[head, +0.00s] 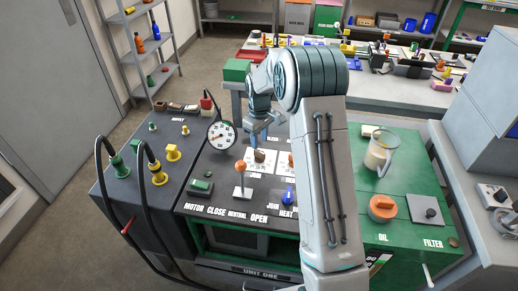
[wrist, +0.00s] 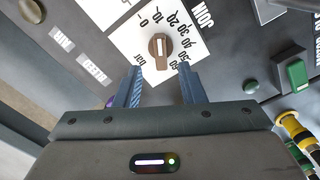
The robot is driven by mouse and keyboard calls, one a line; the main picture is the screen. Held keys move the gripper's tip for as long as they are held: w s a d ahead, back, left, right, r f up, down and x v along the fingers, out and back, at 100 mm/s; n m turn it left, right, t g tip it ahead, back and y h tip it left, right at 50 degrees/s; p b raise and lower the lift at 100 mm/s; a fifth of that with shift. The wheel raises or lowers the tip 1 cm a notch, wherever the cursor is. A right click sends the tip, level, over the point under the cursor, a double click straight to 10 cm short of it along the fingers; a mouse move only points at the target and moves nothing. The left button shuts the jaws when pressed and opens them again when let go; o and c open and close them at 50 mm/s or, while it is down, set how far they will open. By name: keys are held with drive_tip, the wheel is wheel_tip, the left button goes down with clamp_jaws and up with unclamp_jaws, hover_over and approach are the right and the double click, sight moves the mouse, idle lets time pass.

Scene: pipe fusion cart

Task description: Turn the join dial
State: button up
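The join dial is a brown knob (wrist: 159,47) with a pale pointer line, on a white plate (wrist: 133,42) marked 0 and upward in bar. The label JOIN (wrist: 203,12) stands beside the plate in the wrist view. In the head view the brown knob (head: 259,155) sits on the dark sloping panel, just under my gripper (head: 260,137). In the wrist view my gripper (wrist: 160,84) is open and empty. Its two fingers point at the dial, one to each side of the knob's line, with the knob just beyond the tips. No contact shows.
An orange-topped lever (head: 241,167) stands close to the dial, with a pressure gauge (head: 221,135) to the left. A blue lever (head: 289,195) is in front right. My arm hides part of the panel's right side. A glass jug (head: 380,154) stands on the green top.

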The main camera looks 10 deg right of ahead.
sight(260, 151)
drive_tip(key=shift+f, duration=2.75)
clamp_jaws()
